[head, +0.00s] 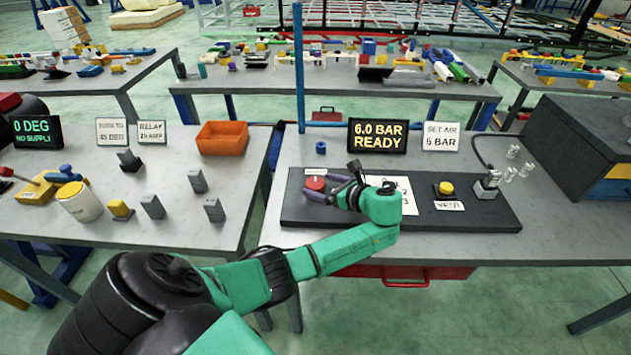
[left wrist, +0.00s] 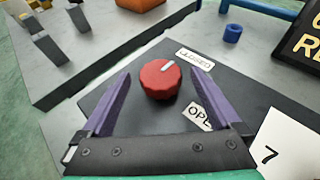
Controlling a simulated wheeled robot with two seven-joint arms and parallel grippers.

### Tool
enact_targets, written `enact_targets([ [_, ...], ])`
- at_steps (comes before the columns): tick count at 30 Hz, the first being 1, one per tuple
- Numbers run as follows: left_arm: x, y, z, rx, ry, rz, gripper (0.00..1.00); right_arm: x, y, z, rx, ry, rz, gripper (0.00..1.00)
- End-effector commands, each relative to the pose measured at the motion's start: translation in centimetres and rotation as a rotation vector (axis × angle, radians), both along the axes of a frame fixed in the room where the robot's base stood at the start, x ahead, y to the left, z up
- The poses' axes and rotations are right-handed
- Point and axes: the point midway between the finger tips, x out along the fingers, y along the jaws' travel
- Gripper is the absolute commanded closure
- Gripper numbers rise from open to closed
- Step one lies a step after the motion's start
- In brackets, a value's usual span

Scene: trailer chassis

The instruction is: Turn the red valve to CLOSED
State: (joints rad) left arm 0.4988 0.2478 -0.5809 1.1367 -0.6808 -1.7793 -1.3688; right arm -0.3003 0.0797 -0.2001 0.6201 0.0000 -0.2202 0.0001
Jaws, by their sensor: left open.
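The red valve (left wrist: 161,81) is a round knob on a dark panel (head: 470,217). In the left wrist view its white mark points up and right, roughly toward the CLOSED label (left wrist: 195,60). A partly hidden label reading OPE (left wrist: 197,116) lies at its lower right. My left gripper (left wrist: 161,73) is open, with one purple finger on each side of the valve and a visible gap on both sides. I cannot tell how deep the fingers reach. In the head view the valve (head: 316,183) shows at my left gripper's fingertips (head: 317,185). My right gripper is out of view.
A display (head: 377,136) reading 6.0 BAR READY stands behind the panel, beside a SET AIR 6 BAR sign (head: 440,137). A yellow button (head: 446,188) and a hose fitting (head: 487,185) sit to the right. A blue ring (head: 321,148) lies behind the valve.

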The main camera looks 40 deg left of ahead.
Motion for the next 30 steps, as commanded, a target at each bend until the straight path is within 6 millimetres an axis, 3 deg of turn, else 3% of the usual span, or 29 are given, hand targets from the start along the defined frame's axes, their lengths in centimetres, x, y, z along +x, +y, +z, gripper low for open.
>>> enact_targets([
  [6,-0.6,-6.2,2.2,-0.004,-0.003,-0.004,0.03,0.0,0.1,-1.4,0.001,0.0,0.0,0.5],
  [12,-1.2,-9.9,4.1,-0.004,0.0,-0.001,0.03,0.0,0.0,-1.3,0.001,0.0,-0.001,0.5],
  [30,-1.3,-10.5,4.3,0.0,0.001,0.001,0.03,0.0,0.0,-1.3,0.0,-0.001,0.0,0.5],
])
